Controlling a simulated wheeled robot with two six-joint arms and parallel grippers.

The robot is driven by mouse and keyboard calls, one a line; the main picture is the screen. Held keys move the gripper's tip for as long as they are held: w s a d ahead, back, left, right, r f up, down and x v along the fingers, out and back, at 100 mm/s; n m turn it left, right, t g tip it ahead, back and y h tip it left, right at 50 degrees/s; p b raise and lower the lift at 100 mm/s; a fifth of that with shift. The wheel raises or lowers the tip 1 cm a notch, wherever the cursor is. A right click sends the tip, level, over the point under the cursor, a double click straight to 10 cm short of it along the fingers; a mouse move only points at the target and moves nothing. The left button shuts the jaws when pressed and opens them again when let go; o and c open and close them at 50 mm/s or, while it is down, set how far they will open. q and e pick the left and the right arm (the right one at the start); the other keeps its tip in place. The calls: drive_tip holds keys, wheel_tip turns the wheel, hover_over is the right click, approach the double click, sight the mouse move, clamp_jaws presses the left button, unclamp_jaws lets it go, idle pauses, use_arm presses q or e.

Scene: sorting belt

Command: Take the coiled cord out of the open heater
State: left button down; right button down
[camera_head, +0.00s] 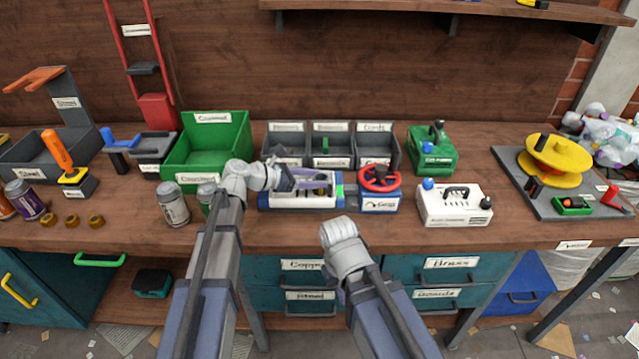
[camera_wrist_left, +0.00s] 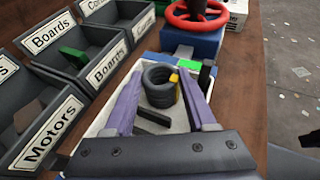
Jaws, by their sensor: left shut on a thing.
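The open heater (camera_head: 296,204) is a white and blue case lying on the bench in front of the small bins. In the left wrist view its pale inside (camera_wrist_left: 101,126) shows below the fingers. The coiled cord (camera_wrist_left: 160,88) is a dark grey coil with a yellow band. My left gripper (camera_head: 308,183) is over the heater; in the left wrist view its purple fingers (camera_wrist_left: 160,76) are shut on the cord, one on each side. The cord is still in or just above the case; I cannot tell which. My right wrist is at the bench's front edge, its fingertips hidden.
Labelled grey bins (camera_head: 331,162) stand behind the heater. A red wheel on a blue base (camera_head: 380,204) is close at its right, with a white case (camera_head: 455,206) beyond. A green bin (camera_head: 243,130) and cans (camera_head: 172,207) are at the left.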

sight(315, 179)
use_arm(q)
drive_tip(key=shift+r, duration=0.1)
wheel_tip(315, 179, up, 10)
drive_tip(key=p, duration=1)
